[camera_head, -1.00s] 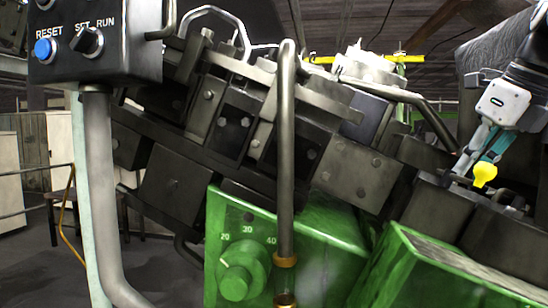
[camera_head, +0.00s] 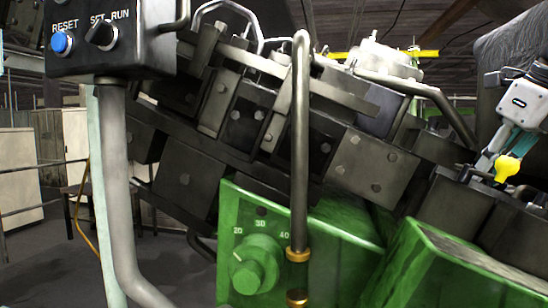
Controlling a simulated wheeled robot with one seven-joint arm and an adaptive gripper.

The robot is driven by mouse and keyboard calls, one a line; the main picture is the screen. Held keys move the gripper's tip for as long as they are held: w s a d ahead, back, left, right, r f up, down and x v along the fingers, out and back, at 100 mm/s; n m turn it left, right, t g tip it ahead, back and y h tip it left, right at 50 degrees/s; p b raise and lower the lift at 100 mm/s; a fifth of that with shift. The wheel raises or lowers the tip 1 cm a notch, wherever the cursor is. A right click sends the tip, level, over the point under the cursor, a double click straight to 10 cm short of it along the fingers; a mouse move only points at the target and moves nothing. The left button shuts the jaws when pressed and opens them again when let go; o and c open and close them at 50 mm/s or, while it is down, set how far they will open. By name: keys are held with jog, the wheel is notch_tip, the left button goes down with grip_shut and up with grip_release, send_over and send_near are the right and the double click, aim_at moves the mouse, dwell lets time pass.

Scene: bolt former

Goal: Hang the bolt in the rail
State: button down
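My gripper (camera_head: 496,160) is at the right edge, pointing down and left, with one grey finger and one teal part showing. A small yellow, bulb-shaped piece (camera_head: 508,168) is at its fingertips. It may be the bolt, but it is too small to tell, and I cannot see whether the fingers are closed on it. The gripper is above the dark machine blocks (camera_head: 455,207) at the right, behind the green housing. I cannot pick out the rail for certain.
A control box (camera_head: 115,60) with a blue button hangs at the upper left on a grey post (camera_head: 120,180). A vertical pipe (camera_head: 300,150) stands in front of the tilted machine. A green dial housing (camera_head: 340,250) and a second green housing (camera_head: 450,270) fill the front.

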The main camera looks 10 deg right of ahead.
jog(key=shift+f, duration=0.2)
jog(key=c, duration=1.5)
grip_release()
jog(key=shift+o, duration=0.3)
jog(key=o, duration=0.5)
jog(key=shift+r+p, duration=2.85)
jog(key=shift+r, duration=0.65)
